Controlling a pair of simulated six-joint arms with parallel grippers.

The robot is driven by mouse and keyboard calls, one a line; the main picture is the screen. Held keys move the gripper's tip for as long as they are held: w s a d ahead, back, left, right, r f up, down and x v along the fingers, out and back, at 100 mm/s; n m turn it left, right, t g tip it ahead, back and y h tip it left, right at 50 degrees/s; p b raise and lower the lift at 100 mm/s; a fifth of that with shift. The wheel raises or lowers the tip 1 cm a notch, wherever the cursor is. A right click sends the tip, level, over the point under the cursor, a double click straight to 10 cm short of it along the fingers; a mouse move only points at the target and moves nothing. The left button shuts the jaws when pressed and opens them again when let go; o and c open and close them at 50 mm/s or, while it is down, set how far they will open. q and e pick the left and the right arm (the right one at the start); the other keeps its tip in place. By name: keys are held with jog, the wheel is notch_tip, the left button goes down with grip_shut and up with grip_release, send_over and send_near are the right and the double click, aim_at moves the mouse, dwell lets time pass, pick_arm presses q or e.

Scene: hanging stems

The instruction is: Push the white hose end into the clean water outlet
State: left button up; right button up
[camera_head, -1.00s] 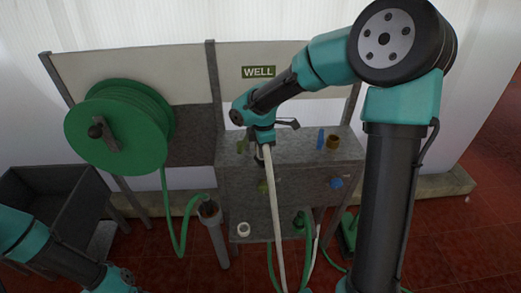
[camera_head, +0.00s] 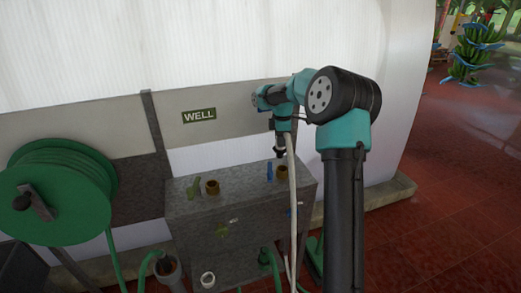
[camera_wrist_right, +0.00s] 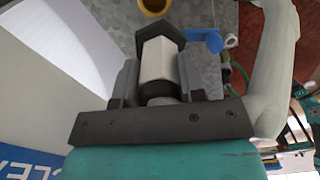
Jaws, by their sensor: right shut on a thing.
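My right gripper (camera_head: 281,140) is shut on the white hose end and holds it above the right part of the grey box. In the right wrist view, the white hose end (camera_wrist_right: 156,62) sits between the fingers with a dark hexagonal tip. A brass outlet (camera_head: 283,173) stands on the box top beside an upright blue piece (camera_head: 269,170), below the tip. The brass outlet also shows in the wrist view (camera_wrist_right: 155,6), beyond the tip and apart from it. The white hose (camera_head: 292,195) hangs down in front of the box. My left gripper is out of view.
A second brass outlet (camera_head: 212,188) stands on the grey box (camera_head: 235,205) beside a green piece (camera_head: 193,189). A WELL sign (camera_head: 199,116) is on the back panel. A green hose reel (camera_head: 60,195) is at left. A partly visible blue sign (camera_wrist_right: 22,163) reads CLEA.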

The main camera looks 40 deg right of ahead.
aim_at(284, 150)
jog(key=shift+s+d+r, duration=0.15)
jog(key=shift+s+d, duration=0.1)
jog(key=shift+d, duration=0.6)
jog(key=shift+f, duration=2.4)
jog(key=shift+f, duration=0.35)
jog(key=shift+f, duration=0.35)
jog(key=shift+f, duration=1)
jog(key=shift+f, duration=0.35)
jog(key=shift+f, duration=0.75)
